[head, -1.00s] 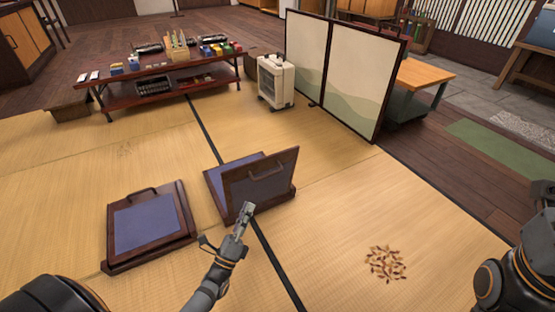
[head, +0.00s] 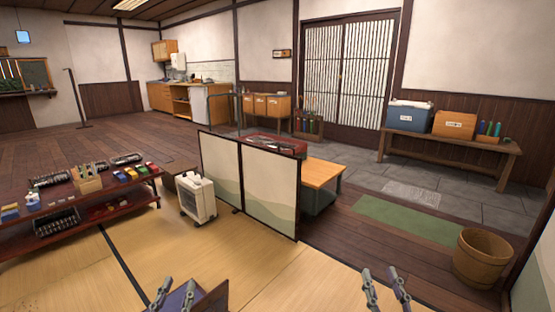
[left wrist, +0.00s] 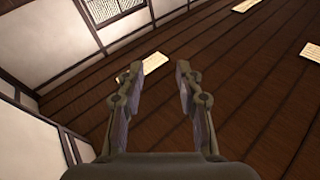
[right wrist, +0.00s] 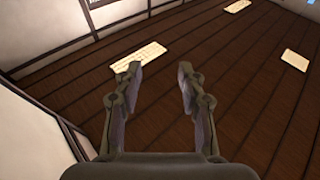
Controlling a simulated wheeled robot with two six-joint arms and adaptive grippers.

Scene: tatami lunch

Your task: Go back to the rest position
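My left gripper (head: 172,294) is at the bottom edge of the head view, its fingers upright and parted. In the left wrist view my left gripper (left wrist: 158,75) is open with nothing between its fingers. My right gripper (head: 386,287) is at the bottom right of centre in the head view, also upright with fingers apart. In the right wrist view my right gripper (right wrist: 158,75) is open and empty. Both wrist views look up at the dark plank ceiling (left wrist: 240,90) with pale light panels.
A brown box lid (head: 212,302) shows at the bottom edge, beside and beyond my left gripper in the picture. A low table (head: 140,213) with goods stands left. A heater (head: 198,200) and a folding screen (head: 270,190) stand ahead. A wooden tub (head: 480,258) is at right.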

